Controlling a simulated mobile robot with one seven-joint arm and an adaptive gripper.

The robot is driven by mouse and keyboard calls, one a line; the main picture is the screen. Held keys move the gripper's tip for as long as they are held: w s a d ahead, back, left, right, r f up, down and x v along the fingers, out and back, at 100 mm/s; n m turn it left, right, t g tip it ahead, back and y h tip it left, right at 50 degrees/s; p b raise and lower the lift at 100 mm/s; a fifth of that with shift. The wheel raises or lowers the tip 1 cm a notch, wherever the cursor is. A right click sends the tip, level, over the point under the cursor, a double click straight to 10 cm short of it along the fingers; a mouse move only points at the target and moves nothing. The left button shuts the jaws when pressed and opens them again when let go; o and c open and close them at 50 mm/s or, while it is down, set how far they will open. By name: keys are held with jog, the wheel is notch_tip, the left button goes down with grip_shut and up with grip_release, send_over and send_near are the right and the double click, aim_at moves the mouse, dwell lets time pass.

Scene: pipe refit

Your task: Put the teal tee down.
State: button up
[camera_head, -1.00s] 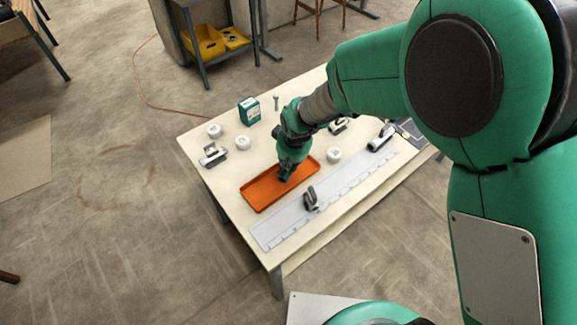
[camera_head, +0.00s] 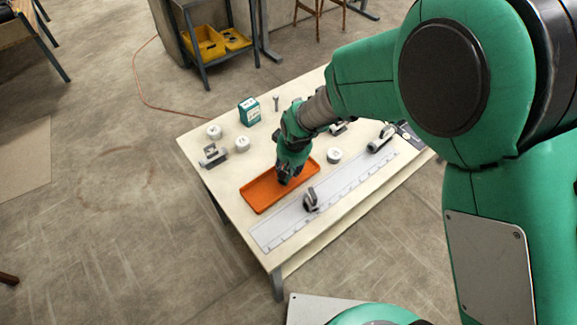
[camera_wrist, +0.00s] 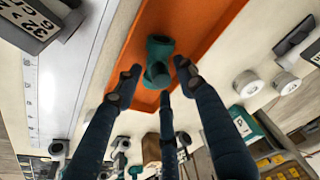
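The teal tee (camera_wrist: 158,62) lies in the orange tray (camera_wrist: 210,22) in the wrist view, between my fingertips. My gripper (camera_wrist: 158,80) has its three dark fingers spread around the tee, with gaps visible between the fingertips and it. In the head view my gripper (camera_head: 287,178) points down over the middle of the orange tray (camera_head: 262,199), which lies on the pale table. The tee is not clearly distinguishable there behind the fingers.
A grey marked strip (camera_head: 275,232) lies in front of the tray, with a dark clamp (camera_head: 311,199) on it. White round parts (camera_head: 242,144) (camera_head: 334,155), a grey fitting (camera_head: 213,155) and a teal box (camera_head: 249,111) stand around. The tray's left part is empty.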

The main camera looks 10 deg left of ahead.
jog(key=p+v, duration=0.2)
jog(key=v, duration=1)
jog(key=shift+p, duration=0.35)
jog(key=shift+r, duration=0.15)
dwell(0.3)
jog(key=s+d+r+m+t, duration=0.1)
jog(key=s+d+r, duration=0.2)
jog(key=d+r, duration=0.55)
jog(key=s+d+r+m+t, duration=0.1)
jog(key=s+d+r+m, duration=0.15)
jog(key=d+r, duration=0.55)
jog(key=s+d+r+m, duration=0.1)
jog(key=s+d+r, duration=0.3)
jog(key=s, duration=0.4)
jog(key=s+d+r+m+t+h, duration=0.1)
jog(key=s+d+r, duration=0.4)
jog(key=s, duration=0.3)
jog(key=shift+d+r, duration=0.25)
jog(key=shift+d, duration=0.55)
jog(key=shift+m, duration=0.25)
dwell(1.7)
